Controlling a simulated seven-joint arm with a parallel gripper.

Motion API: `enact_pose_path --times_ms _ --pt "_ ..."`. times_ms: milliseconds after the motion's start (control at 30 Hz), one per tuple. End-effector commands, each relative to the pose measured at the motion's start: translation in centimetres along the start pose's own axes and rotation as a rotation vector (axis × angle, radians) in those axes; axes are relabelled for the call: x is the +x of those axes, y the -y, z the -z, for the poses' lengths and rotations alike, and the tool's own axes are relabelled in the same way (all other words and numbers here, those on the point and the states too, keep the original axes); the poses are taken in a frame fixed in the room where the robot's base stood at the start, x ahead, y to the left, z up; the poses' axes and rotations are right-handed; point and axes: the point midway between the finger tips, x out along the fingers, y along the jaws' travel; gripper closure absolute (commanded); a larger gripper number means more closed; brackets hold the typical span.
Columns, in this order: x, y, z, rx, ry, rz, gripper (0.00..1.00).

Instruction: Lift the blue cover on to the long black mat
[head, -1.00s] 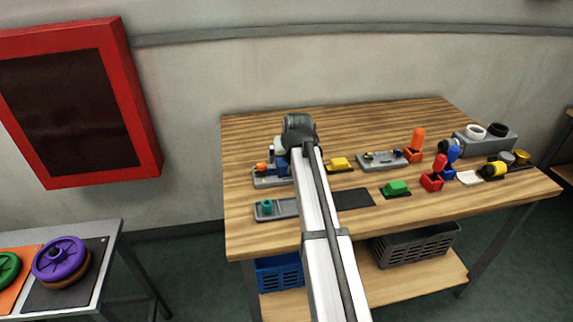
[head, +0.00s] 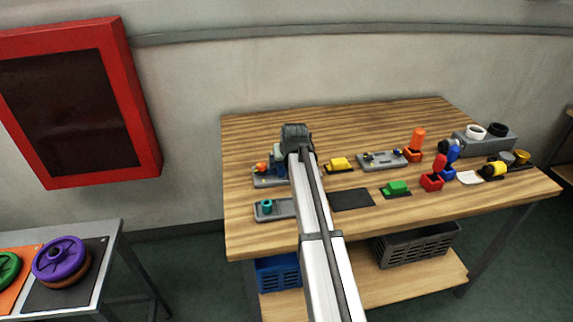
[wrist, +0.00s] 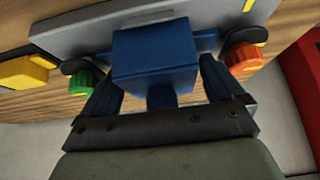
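The blue cover (wrist: 155,60) is a boxy block in the wrist view, at a grey base plate (wrist: 80,32) between a green knob (wrist: 86,80) and an orange knob (wrist: 243,57). My gripper (wrist: 160,82) has one finger on each side of the cover. Whether the fingers press on it is unclear. In the head view, blue parts (head: 282,170) show on the grey plate at the table's left, but my arm hides the fingers. The black mat (head: 352,199) lies bare on the table, right of my arm.
A yellow block (head: 340,163) and a green block (head: 397,187) sit on dark pads near the mat. A grey plate with a teal knob (head: 267,206) lies in front. Red and blue holders (head: 432,181) stand further right. The table's back left is clear.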

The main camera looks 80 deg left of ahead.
Motion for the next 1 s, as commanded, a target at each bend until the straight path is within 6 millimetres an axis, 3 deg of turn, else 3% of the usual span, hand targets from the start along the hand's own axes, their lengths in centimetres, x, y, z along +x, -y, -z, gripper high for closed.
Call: enact_pose_path --times_ms 67,567,833,1000 --pt "0.0 0.0 0.0 0.000 0.000 0.000 0.13" --pt "0.0 0.0 0.0 0.000 0.001 0.000 0.61" --pt "-0.2 0.0 0.1 0.000 0.000 0.000 0.62" --pt "-1.6 0.0 1.1 0.000 -0.001 0.000 0.62"
